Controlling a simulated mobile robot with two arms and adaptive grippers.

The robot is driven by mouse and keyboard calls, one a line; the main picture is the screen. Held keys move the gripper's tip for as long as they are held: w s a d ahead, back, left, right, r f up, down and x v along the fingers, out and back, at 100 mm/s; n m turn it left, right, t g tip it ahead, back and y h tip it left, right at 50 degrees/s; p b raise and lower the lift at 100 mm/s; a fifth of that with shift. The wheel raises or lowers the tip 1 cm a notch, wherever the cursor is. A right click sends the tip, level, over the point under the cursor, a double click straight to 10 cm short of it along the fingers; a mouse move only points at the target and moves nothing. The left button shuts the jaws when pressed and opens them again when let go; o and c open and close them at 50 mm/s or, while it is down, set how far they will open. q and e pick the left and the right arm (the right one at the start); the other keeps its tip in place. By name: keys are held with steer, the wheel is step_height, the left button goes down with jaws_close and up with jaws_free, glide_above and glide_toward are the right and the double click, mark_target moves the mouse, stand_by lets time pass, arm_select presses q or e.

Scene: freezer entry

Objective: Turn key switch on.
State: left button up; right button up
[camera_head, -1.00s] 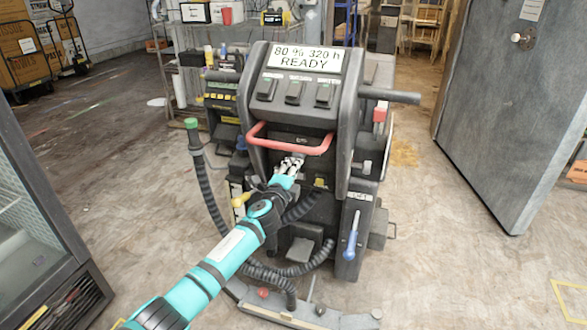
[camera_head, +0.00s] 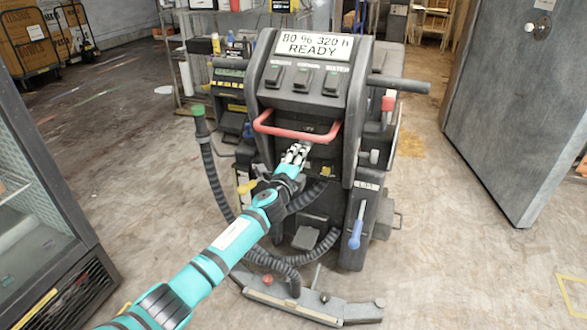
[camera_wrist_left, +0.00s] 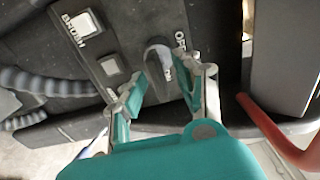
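The key switch (camera_wrist_left: 158,57) shows in the left wrist view as a dark grey knob on a black panel. White "OFF" and partly covered "ON" lettering stands to its right. My left gripper (camera_wrist_left: 170,88) is open, its two teal and grey fingers to either side of the knob's near end. Nothing is held, and I cannot tell whether the fingers touch the knob. In the head view my left gripper (camera_head: 296,153) is at the front of the floor machine (camera_head: 302,85), just below its red handle (camera_head: 298,130). The switch is hidden in the head view. My right gripper is out of view.
A "BRUSH" button (camera_wrist_left: 89,22) and another grey button (camera_wrist_left: 110,65) sit left of the switch. The red bar (camera_wrist_left: 275,130) runs close on the right. A black hose (camera_head: 213,180) and a blue lever (camera_head: 356,230) flank the machine. A grey door (camera_head: 515,110) stands at right.

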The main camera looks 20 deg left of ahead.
arm_select(q)
steer(key=s, duration=1.1)
steer(key=shift+s+a, duration=0.2)
steer(key=shift+s, duration=0.05)
steer(key=shift+f, duration=0.1)
steer(key=s+f+n+g+y, duration=0.1)
steer(key=s+f+n+g, duration=0.5)
steer(key=s+f, duration=0.9)
steer(key=s+f+n+g+y, duration=0.1)
steer(key=s+f+n+g, duration=0.5)
steer(key=s+f, duration=0.85)
steer(key=s+f+n+g+p, duration=0.1)
steer(key=s+f+p, duration=0.3)
steer(key=s, duration=0.5)
steer(key=s+f+n+g+h+p, duration=0.1)
steer(key=s+f+g+p, duration=0.1)
steer(key=s+f+p, duration=0.2)
steer(key=s+a+f+n+g+p, duration=0.1)
steer(key=s+f+n+g+p, duration=0.1)
steer(key=s+f+p, duration=0.3)
steer(key=s+p, duration=0.4)
steer(key=s, duration=0.7)
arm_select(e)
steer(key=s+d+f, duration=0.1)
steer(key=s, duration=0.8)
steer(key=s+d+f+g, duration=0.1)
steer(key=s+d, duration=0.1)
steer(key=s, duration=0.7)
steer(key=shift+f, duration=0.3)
